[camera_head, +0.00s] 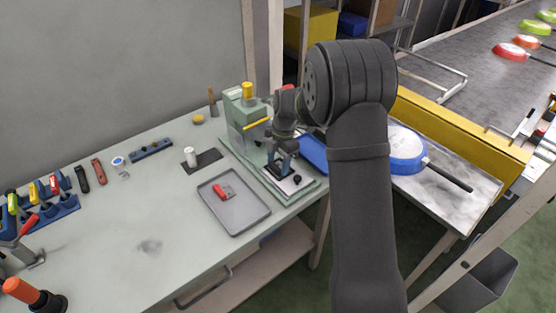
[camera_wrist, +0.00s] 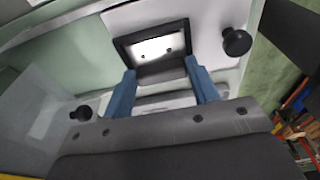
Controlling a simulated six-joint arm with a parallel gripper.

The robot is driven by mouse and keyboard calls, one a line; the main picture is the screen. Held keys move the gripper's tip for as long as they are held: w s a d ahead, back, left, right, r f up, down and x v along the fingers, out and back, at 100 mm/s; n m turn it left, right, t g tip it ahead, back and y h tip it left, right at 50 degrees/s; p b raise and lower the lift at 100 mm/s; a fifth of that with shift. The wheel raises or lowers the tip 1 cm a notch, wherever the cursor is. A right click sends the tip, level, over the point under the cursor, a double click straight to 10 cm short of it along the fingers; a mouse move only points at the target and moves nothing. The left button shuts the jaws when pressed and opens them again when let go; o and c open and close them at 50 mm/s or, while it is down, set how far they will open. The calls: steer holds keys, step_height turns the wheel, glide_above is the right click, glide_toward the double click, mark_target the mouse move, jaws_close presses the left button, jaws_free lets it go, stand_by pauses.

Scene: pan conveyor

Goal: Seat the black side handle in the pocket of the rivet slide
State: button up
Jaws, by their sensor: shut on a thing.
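My gripper (camera_head: 281,163) is over the slide at the front of the green riveting press (camera_head: 240,122). In the wrist view, the blue fingers of my gripper (camera_wrist: 163,88) are shut on the near side of the black side handle (camera_wrist: 128,50), a dark, roughly rectangular loop. A bright surface with two dark dots shows inside the loop. The pale plate of the rivet slide (camera_wrist: 205,25) lies around and beneath the handle, with a black knob (camera_wrist: 237,41) at its right. I cannot tell whether the handle rests in the pocket or hovers just above it.
A grey tray (camera_head: 245,222) with a red part (camera_head: 224,190) stands left of the press. A blue pan (camera_head: 406,150) lies on the side table to the right. Tools and blue racks line the bench's left. The front middle of the bench is clear.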

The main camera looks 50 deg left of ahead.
steer(key=shift+f, duration=0.15)
steer(key=o, duration=1.1)
steer(key=shift+o, duration=0.2)
step_height(320, 180, up, 8)
steer(key=w, duration=0.1)
steer(key=shift+f, duration=0.25)
steer(key=shift+w, duration=0.1)
steer(key=f, duration=0.5)
steer(key=s+f, duration=0.1)
steer(key=f, duration=0.1)
steer(key=shift+s+f, duration=0.1)
steer(key=shift+f, duration=0.05)
steer(key=shift+r, duration=0.7)
